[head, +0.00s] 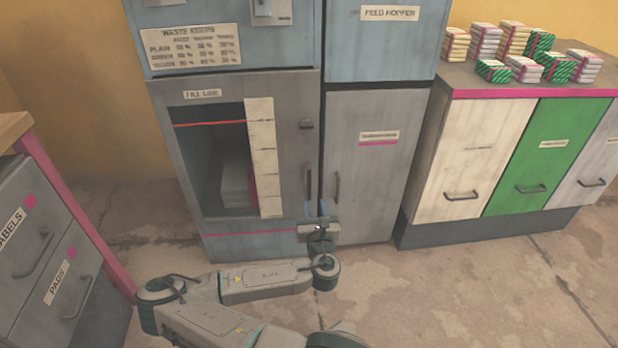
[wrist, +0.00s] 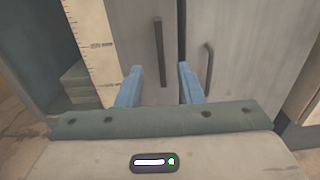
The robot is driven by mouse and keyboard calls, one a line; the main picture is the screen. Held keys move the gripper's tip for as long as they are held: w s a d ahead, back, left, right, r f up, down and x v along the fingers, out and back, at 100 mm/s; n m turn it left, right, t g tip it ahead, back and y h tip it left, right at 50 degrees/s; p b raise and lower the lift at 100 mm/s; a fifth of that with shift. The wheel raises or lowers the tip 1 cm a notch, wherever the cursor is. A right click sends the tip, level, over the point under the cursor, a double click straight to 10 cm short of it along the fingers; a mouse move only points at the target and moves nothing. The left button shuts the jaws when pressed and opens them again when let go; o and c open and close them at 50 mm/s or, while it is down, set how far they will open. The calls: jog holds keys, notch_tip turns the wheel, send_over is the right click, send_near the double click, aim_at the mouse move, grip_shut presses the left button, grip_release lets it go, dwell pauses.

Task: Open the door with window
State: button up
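The door with window (head: 228,220) is a grey panel labelled "FILL LINE" with a large window, and it looks shut. Its dark upright bar handle (head: 309,185) is near its right edge. In the wrist view, this handle (wrist: 159,50) stands upright between the two finger lines, its lower end near the tips. My gripper (head: 318,209) is open, with blue fingers, just below the handle in the head view. In the wrist view my gripper (wrist: 160,80) looks empty, and I cannot tell whether the fingers touch the door.
A second grey door (head: 375,150) with its own curved handle (head: 337,186) adjoins on the right. A counter (head: 540,80) with stacked bundles stands further right. A drawer cabinet (head: 50,250) stands at the left. The floor (head: 480,290) at the front right is clear.

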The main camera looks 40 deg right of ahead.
aim_at(309, 178)
jog(key=b+x, duration=0.3)
jog(key=x, duration=1)
jog(key=shift+w+d, duration=0.1)
jog(key=shift+w, duration=0.25)
grip_shut()
